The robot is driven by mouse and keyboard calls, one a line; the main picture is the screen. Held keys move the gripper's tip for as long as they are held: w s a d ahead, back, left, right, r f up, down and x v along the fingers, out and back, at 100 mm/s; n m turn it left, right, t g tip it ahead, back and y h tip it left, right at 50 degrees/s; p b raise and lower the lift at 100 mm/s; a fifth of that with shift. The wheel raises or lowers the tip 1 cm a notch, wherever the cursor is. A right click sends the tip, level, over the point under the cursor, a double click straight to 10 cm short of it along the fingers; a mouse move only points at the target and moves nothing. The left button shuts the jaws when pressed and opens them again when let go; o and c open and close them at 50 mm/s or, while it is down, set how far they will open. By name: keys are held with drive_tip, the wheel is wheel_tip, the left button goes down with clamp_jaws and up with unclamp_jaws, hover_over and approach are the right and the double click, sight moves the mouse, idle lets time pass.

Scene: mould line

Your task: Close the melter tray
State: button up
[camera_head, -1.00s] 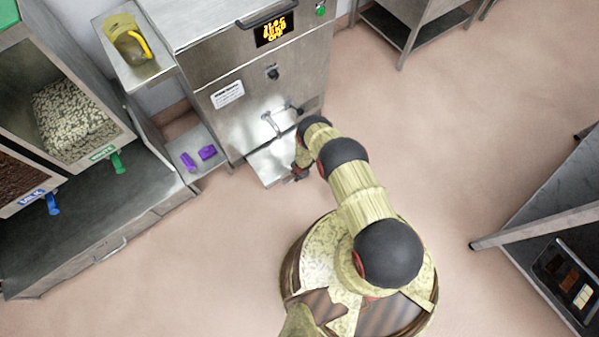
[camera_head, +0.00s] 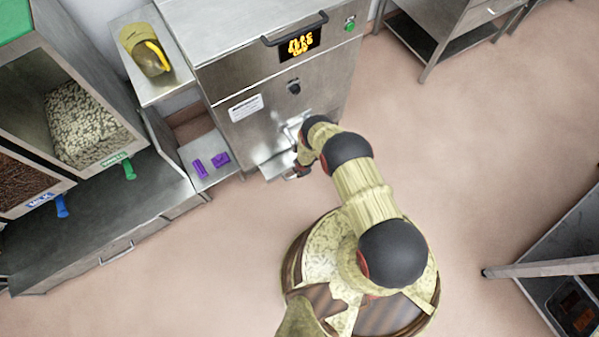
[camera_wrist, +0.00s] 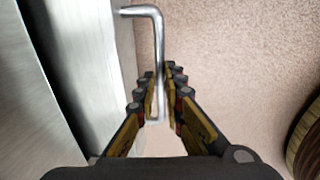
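The melter (camera_head: 270,125) is a steel cabinet with a lit orange display. Its tray (camera_head: 273,166) sticks out a little at the bottom of the front, partly hidden behind my arm. My gripper (camera_head: 294,173) is low at the tray's right front and small in the head view. In the wrist view, the tray's bent metal handle (camera_wrist: 157,42) runs between the fingers of my gripper (camera_wrist: 161,78). The fingers have closed in on both sides of the bar and appear to hold it. A pale metal face (camera_wrist: 85,60) stands left of the handle.
A low shelf (camera_head: 222,175) with two purple pieces stands left of the melter. A jug (camera_head: 148,52) stands on a steel ledge at upper left. Dispenser bins (camera_head: 85,125) line the left side. A steel table (camera_head: 560,245) is at right. The floor between is clear.

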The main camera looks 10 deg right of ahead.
drive_tip(key=o, duration=0.5)
drive_tip(key=shift+c, duration=0.2)
wheel_tip(320, 180, up, 12)
drive_tip(key=s, duration=0.2)
drive_tip(key=shift+d+f, duration=0.15)
drive_tip(key=shift+d, duration=0.25)
idle(0.4)
drive_tip(key=shift+s, duration=0.1)
